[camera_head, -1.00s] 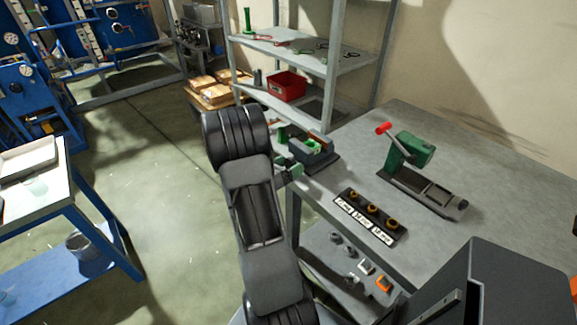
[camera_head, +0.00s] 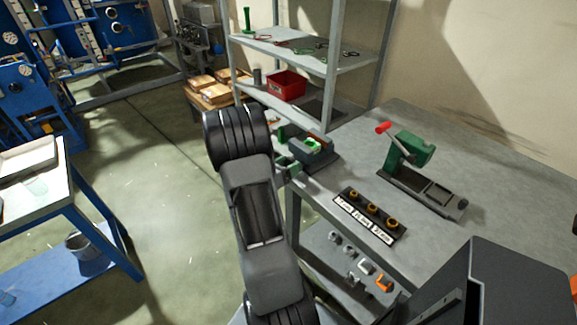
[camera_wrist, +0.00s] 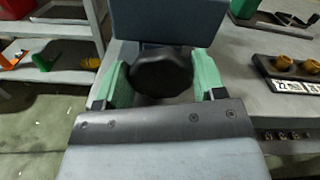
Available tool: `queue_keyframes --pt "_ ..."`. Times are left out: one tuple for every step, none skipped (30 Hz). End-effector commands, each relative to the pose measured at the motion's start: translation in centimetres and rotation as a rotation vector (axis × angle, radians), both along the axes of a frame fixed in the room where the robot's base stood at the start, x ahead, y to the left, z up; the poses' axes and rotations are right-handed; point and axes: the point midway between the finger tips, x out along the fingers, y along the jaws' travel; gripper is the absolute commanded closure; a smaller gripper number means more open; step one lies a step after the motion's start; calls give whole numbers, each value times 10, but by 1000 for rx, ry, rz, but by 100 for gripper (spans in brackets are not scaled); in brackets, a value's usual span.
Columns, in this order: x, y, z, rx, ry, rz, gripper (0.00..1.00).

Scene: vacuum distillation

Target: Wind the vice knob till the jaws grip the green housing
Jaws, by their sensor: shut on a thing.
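The vice (camera_head: 321,161) is a dark grey block at the left end of the grey bench, partly behind my arm. The green housing (camera_head: 311,143) shows small in its top; I cannot tell whether the jaws touch it. In the wrist view the vice body (camera_wrist: 168,22) is a blue-grey block that hides the housing. The black vice knob (camera_wrist: 160,74) is round and faceted, in front of that block. My gripper (camera_wrist: 162,82) has green fingers, one on each side of the knob, and is shut on it. The gripper also shows in the head view (camera_head: 288,166).
On the bench (camera_head: 460,150) stand a green device with a red-tipped lever (camera_head: 412,150) and a black rack (camera_head: 368,214) with brass pieces and labels. A shelf unit (camera_head: 332,75) with a red bin (camera_head: 286,86) stands behind. Loose fittings lie on the lower shelf (camera_head: 325,275).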

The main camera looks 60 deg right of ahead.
Motion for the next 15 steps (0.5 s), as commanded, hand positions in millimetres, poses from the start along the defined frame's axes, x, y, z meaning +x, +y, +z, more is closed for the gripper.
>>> queue_keyframes --pt "1 0 -1 -4 -10 2 60" --pt "1 0 -2 -7 -19 2 60" --pt "0 -1 -2 -11 -34 3 60" --pt "0 -1 -2 -16 -47 3 60" --pt "0 -1 -3 -21 -62 2 60" --pt "0 -1 -3 -29 -86 2 60" --pt "0 -1 -3 -35 -104 2 60" --pt "0 -1 -4 -42 -126 2 60" --pt "0 -1 -4 -52 -155 2 60" --pt "-1 -1 -4 -60 -177 2 60" --pt "-1 -1 -4 -68 -200 2 60" --pt "-1 -1 -4 -78 -230 2 60" --pt "-1 -1 -4 -86 -254 2 60" --pt "-1 -1 -4 -94 -276 2 60" --pt "-2 -1 -4 -104 -306 2 60"
